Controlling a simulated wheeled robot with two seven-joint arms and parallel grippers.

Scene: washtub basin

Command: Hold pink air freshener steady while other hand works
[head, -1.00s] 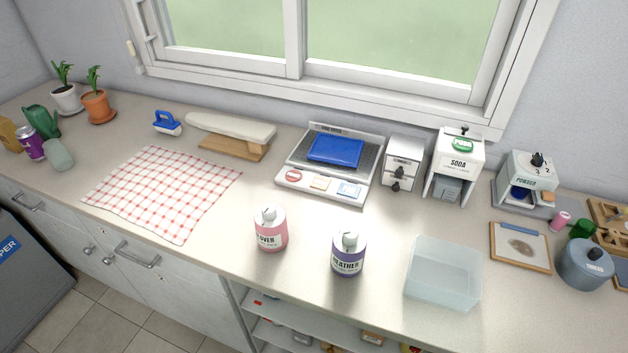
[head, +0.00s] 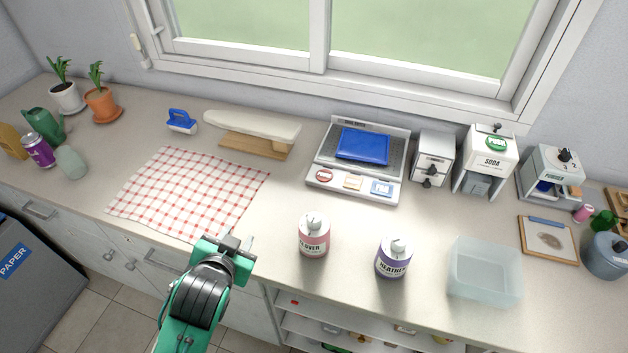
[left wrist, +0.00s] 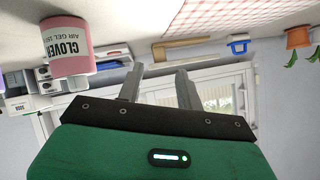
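The pink air freshener (head: 314,238), labelled CLOVER, stands upright on the counter near its front edge, with a white top. It also shows in the left wrist view (left wrist: 68,46), upside down at the left. My left gripper (head: 241,243) is to the left of it, at the counter's front edge, apart from it. In the left wrist view my left gripper's two fingers (left wrist: 157,84) are spread with nothing between them. A purple air freshener (head: 393,259), labelled HEATHER, stands to the right of the pink one. My right gripper is not in view.
A clear bin (head: 485,271) stands right of the purple can. A checked cloth (head: 188,193) lies to the left. Behind are a scale with a blue pad (head: 362,146), a drawer box (head: 432,158) and a soda dispenser (head: 487,162). Counter around the pink can is clear.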

